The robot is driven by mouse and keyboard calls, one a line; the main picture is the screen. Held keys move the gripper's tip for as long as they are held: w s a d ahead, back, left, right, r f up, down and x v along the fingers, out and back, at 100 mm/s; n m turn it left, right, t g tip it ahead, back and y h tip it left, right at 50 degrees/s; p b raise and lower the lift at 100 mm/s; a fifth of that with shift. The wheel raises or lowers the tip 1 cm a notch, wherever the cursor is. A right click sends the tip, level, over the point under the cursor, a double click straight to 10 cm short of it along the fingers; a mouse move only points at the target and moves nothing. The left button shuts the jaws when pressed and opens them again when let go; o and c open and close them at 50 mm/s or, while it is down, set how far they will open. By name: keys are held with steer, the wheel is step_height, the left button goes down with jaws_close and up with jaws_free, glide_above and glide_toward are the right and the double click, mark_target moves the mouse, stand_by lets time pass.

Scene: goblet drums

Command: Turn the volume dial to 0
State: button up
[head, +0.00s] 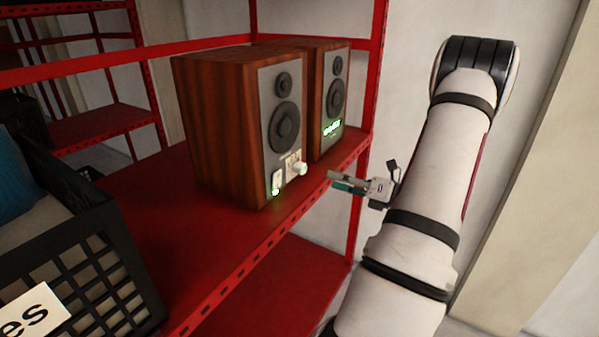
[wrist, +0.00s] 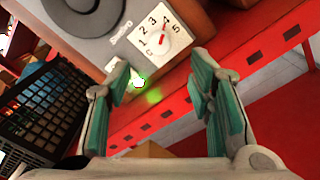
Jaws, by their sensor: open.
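The volume dial is a white round knob (head: 299,168) low on the front of the nearer wooden speaker (head: 222,125). In the wrist view the dial (wrist: 160,38) sits on a white numbered plate with a red mark near its middle; the exact setting is hard to read. My gripper (head: 331,181) is open and empty, in front of the shelf edge, to the right of and slightly below the dial. In the wrist view its teal-padded fingers (wrist: 160,70) are spread apart, with the dial just beyond the gap between the tips. No contact with the dial shows.
A white switch with a green glow (head: 277,183) is left of the dial. A second speaker (head: 340,80) stands behind. The red shelf (head: 190,250) has a raised front edge and an upright post at right. A black crate (head: 90,270) stands at left.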

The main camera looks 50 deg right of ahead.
mark_target(305, 169)
steer(key=w, duration=0.3)
steer(key=w+a, duration=0.1)
steer(key=w, duration=0.7)
steer(key=shift+a+b, duration=0.15)
steer(key=shift+b, duration=0.15)
jaws_close()
